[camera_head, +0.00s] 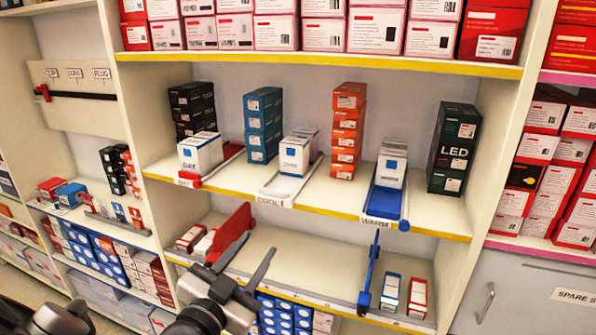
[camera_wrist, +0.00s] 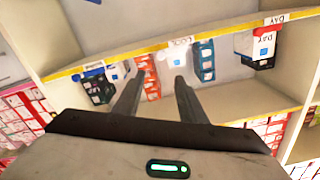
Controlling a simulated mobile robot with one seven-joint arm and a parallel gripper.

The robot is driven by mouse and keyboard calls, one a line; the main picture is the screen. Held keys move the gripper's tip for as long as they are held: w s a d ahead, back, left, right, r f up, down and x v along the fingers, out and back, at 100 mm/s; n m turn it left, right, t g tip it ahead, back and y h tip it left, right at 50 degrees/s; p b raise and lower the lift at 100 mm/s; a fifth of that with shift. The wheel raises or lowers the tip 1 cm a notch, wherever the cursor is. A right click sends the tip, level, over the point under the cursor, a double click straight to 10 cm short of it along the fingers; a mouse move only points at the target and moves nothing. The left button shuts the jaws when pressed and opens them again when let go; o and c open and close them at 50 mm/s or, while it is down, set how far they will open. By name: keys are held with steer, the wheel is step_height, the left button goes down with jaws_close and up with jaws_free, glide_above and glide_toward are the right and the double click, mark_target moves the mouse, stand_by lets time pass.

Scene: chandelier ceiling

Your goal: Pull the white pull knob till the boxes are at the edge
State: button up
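A white slide tray (camera_head: 288,186) sits on the middle shelf behind the COOL label, with white boxes (camera_head: 295,155) standing on it. The white pull knob (camera_head: 263,189) appears as a small pale piece at the tray's front, hard to make out. In the wrist view the white tray with its box (camera_wrist: 175,58) shows beyond my fingertips, near the right finger. My gripper (camera_head: 258,242) is open and empty, below and in front of the COOL label. Its two fingers also show apart in the wrist view (camera_wrist: 158,84). Neither finger visibly touches the knob.
A red slide tray (camera_head: 215,163) stands to the left and a blue one (camera_head: 384,203) to the right, each with white boxes. Stacks of black, teal and orange boxes stand between and beside them. The lower shelf has a red divider (camera_head: 231,234) near my gripper and a blue one (camera_head: 370,272).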

mark_target(288, 204)
steer(key=x, duration=1.7)
steer(key=shift+f+b, duration=0.1)
steer(key=shift+b, duration=0.2)
jaws_close()
